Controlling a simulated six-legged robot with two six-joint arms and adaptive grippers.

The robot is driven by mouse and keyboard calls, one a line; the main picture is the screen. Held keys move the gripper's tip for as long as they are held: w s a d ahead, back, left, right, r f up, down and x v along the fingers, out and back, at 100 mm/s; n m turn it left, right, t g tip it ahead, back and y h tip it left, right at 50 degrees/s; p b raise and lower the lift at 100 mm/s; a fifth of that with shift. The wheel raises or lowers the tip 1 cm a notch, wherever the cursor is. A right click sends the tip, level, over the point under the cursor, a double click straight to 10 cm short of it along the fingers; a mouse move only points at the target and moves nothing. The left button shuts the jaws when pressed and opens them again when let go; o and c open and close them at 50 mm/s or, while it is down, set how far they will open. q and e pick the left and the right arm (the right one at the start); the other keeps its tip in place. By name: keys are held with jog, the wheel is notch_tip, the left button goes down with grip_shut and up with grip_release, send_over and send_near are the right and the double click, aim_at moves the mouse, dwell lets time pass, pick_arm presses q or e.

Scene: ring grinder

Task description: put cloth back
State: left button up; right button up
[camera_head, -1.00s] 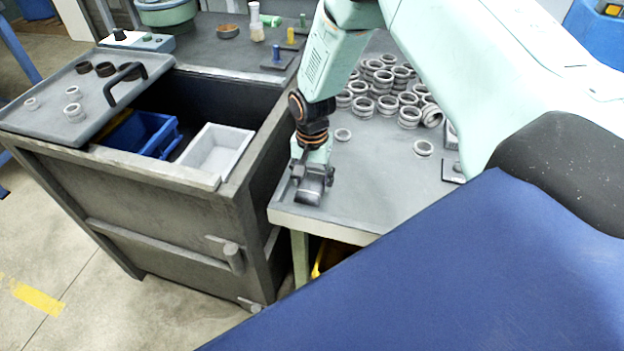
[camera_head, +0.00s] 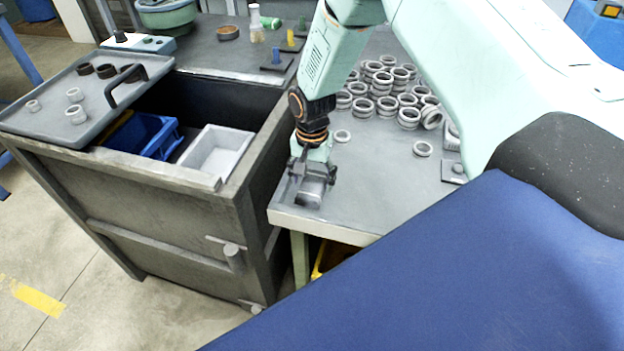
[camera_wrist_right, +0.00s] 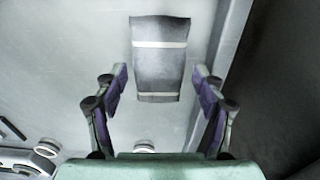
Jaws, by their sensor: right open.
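The cloth (camera_wrist_right: 160,65) is grey with two pale stripes and lies on the grey table top, close to the table's edge. In the head view the cloth (camera_head: 310,195) shows at the front left corner of the table, partly covered by my gripper. My right gripper (camera_head: 313,176) is over the cloth, pointing down. In the right wrist view its open fingers (camera_wrist_right: 160,78) stand on either side of the cloth's near end, with a gap to it and nothing held. My left gripper is in neither view.
Many metal rings (camera_head: 385,85) are heaped further back on the table (camera_head: 380,185). Two loose rings lie nearer. To the left stands a dark machine cabinet (camera_head: 150,210) with a white bin (camera_head: 216,152), a blue bin (camera_head: 150,135) and a handled lid (camera_head: 60,105). A gap separates it from the table.

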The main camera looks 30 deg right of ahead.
aim_at(312, 184)
notch_tip(312, 184, up, 11)
jog(key=p, duration=0.2)
dwell(0.6)
